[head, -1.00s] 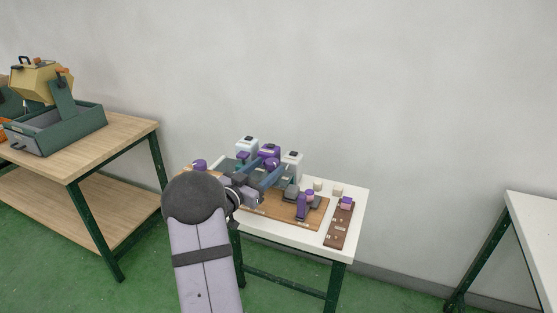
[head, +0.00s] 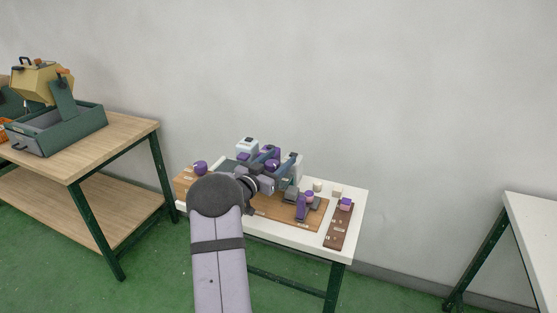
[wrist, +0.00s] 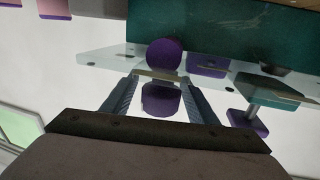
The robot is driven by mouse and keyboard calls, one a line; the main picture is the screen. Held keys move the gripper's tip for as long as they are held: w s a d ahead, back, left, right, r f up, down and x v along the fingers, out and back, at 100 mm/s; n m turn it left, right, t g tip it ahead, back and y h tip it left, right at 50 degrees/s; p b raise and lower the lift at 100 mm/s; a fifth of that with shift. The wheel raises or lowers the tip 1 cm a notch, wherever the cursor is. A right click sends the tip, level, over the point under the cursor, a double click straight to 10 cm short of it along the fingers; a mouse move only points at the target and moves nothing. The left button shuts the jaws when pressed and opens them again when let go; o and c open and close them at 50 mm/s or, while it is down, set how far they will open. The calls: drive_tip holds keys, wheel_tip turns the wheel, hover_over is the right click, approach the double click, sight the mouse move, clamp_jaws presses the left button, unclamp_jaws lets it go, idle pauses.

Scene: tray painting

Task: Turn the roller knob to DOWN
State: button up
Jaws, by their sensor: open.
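My gripper (head: 281,155) is open above the white table, over the machine at the back. In the wrist view its two fingers (wrist: 160,80) stand apart on either side of a purple round knob (wrist: 162,98), with another purple rounded part (wrist: 164,52) just beyond it. I see no finger closed on either. In the head view a purple part (head: 271,166) shows between the fingers. Another purple knob (head: 200,167) sits on a wooden block at the table's left end. The frames do not show for sure which is the roller knob, and its setting cannot be read.
The white table (head: 345,215) also carries a wooden board (head: 270,207) with a purple handle (head: 302,207), and a dark brown strip (head: 336,229) with a purple block. Small pale blocks stand behind. A wooden bench (head: 110,150) with a green machine is at left. A wall stands behind.

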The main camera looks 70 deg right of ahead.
sight(267, 168)
drive_tip(key=c, duration=1.1)
drive_tip(key=shift+o, duration=0.2)
drive_tip(key=shift+s+r+m+g+p, duration=0.15)
drive_tip(key=shift+m+g+p, duration=0.2)
drive_tip(key=shift+m+g, duration=0.55)
drive_tip(key=shift+s+a+m+g+y, duration=0.15)
drive_tip(key=shift+m+g+y, duration=0.2)
drive_tip(key=shift+g, duration=0.3)
drive_tip(key=shift+s+m+g+y, duration=0.1)
drive_tip(key=shift+m+g+y, duration=0.25)
drive_tip(key=shift+g, duration=0.3)
drive_tip(key=o, duration=1.1)
drive_tip(key=shift+c, duration=0.2)
drive_tip(key=shift+b+v, duration=0.65)
drive_tip(key=shift+v, duration=3.05)
